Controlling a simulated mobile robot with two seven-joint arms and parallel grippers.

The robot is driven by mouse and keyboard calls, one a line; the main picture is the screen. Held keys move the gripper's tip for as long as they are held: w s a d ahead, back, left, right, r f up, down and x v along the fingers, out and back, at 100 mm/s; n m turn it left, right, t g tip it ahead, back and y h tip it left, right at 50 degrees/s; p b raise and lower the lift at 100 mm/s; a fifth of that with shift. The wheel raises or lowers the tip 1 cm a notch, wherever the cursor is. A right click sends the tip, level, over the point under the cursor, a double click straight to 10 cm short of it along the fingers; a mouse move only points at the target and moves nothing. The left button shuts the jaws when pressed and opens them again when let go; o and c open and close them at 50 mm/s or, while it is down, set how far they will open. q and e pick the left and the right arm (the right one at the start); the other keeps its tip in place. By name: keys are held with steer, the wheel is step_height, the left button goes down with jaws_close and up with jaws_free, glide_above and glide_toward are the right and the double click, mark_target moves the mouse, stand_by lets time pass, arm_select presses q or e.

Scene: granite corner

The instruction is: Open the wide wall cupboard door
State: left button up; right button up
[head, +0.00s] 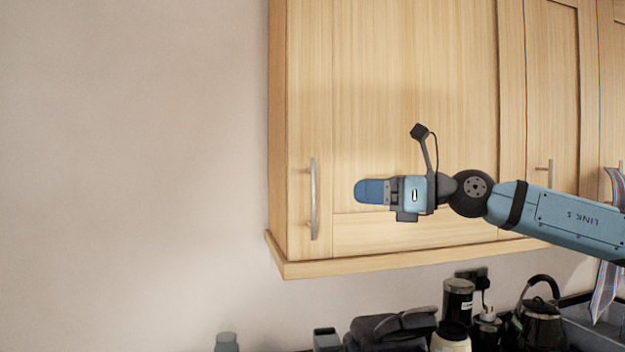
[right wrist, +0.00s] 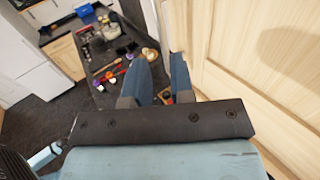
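The wide wall cupboard door (head: 420,90) is pale wood and looks closed. Its upright metal bar handle (head: 314,198) is near the lower left edge. My right gripper (head: 362,191) is in front of the door, to the right of the handle and apart from it in the picture, its blue fingers pointing left. In the right wrist view the two blue fingers (right wrist: 162,78) stand apart with nothing between them, so it is open and empty. The wood front (right wrist: 250,85) fills the right side of that view. My left gripper is not in view.
A narrower cupboard door (head: 552,90) with its own handle (head: 550,173) is to the right. Below are a dark appliance (head: 390,330), a jar (head: 457,300) and a kettle (head: 541,325). The wall (head: 130,150) left of the cupboard is bare.

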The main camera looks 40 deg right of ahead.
mark_target(324, 190)
steer(key=shift+p+x, duration=2.9)
steer(key=shift+x, duration=1.1)
steer(key=shift+p+x, duration=0.65)
steer(key=shift+x, duration=0.25)
jaws_close()
